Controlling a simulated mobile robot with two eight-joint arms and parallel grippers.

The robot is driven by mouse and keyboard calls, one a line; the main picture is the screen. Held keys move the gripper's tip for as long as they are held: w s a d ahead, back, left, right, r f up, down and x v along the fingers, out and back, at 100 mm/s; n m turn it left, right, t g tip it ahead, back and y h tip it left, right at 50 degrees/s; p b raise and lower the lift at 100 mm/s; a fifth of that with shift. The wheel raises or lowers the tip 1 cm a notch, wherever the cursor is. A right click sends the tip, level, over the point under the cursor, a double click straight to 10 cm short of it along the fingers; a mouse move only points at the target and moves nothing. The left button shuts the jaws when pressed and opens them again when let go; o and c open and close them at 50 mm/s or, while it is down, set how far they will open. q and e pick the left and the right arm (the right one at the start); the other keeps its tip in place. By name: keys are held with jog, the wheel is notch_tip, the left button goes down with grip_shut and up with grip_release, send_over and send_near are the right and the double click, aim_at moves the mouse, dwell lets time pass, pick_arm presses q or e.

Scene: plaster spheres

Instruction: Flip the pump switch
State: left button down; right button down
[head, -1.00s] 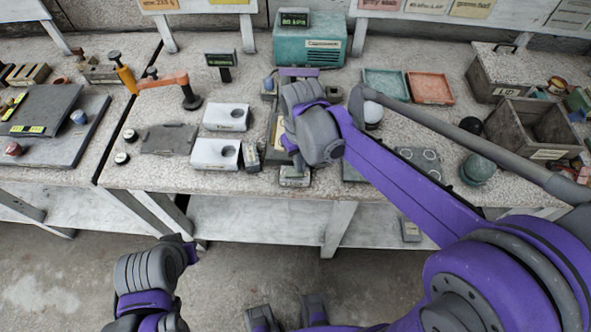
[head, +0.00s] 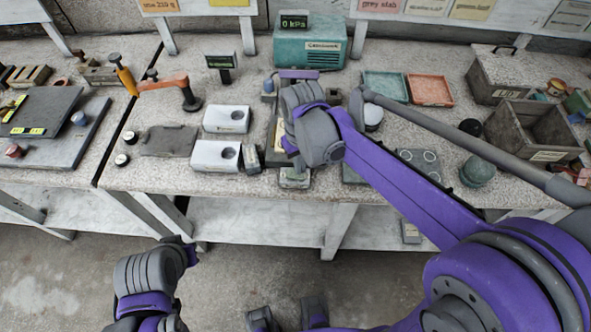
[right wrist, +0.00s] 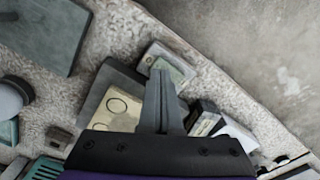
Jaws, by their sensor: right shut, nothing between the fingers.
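A teal pump unit (head: 309,48) stands at the back of the bench, with a small display (head: 294,21) reading 0 kPa on top. A small pale box with a greenish face (head: 294,180) sits at the bench's front edge; I cannot tell for sure that it is the pump switch. It also shows in the right wrist view (right wrist: 172,58). My right gripper (right wrist: 162,72) is shut and empty, its fingertips over or at this box; contact cannot be told. In the head view my right wrist hides most of the fingers. My left gripper is not visible.
Two white blocks with round hollows (head: 215,155) lie left of my right gripper. An orange-armed stand (head: 170,83) is farther left. Teal (head: 384,85) and red (head: 429,89) trays, a dark green sphere (head: 477,171) and an open crate (head: 535,130) are to the right.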

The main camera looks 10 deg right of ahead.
jog(key=shift+r+p, duration=1.05)
jog(key=shift+r, duration=0.85)
jog(key=s+d+f+m+t, duration=0.1)
jog(key=s+d+t, duration=0.1)
jog(key=s, duration=0.5)
jog(key=s+d+f+m+t, duration=0.1)
jog(key=s+d+t, duration=0.2)
jog(key=s, duration=0.3)
jog(key=shift+s+d+m, duration=0.4)
jog(key=shift+d, duration=0.4)
jog(key=shift+f, duration=0.1)
